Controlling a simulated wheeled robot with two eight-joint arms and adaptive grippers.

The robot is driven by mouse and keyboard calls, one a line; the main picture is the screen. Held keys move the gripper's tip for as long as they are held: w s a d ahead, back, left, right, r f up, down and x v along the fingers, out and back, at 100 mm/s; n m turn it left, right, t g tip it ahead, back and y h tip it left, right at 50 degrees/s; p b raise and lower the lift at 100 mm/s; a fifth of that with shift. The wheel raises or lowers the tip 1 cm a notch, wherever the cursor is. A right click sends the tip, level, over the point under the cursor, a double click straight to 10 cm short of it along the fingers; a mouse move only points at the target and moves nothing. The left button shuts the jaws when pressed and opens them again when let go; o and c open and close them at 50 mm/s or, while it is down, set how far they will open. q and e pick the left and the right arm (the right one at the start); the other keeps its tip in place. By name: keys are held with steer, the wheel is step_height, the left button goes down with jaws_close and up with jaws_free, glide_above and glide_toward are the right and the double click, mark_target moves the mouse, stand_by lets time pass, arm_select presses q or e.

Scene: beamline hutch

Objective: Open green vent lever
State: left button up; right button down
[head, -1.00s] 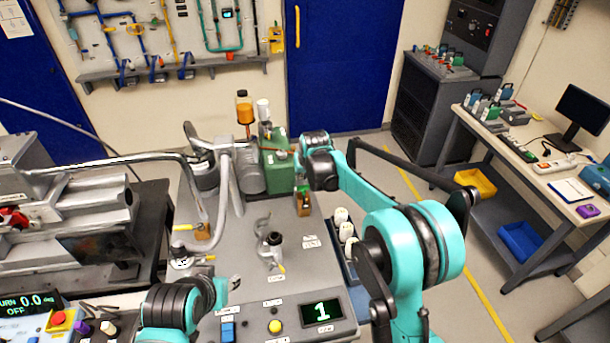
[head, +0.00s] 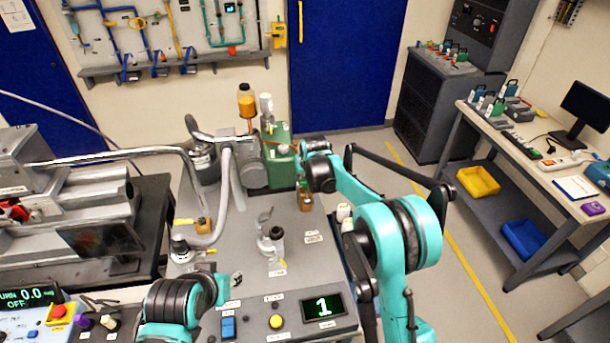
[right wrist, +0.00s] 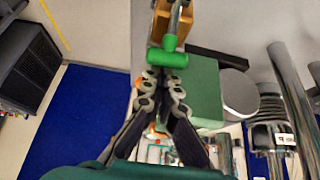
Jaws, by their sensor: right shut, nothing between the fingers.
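The green vent lever (right wrist: 166,57) is a short round green handle on a metal stem below a brass-coloured block (right wrist: 176,14) in the right wrist view. In the head view the brass block (head: 306,201) stands on the grey bench by the green box; the lever is hard to make out there. My right gripper (right wrist: 161,76) is shut and empty, its fingertips just beside the green handle; I cannot tell whether they touch it. In the head view my right gripper is largely hidden behind its wrist. My left gripper (head: 235,280) is low over the front-left of the bench, too small to read.
The green box (head: 279,158) and a grey pump with hoses stand behind and left of the block. A lit display (head: 322,307) and buttons line the front.

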steer(key=shift+s+r, duration=0.1)
steer(key=shift+s, duration=0.15)
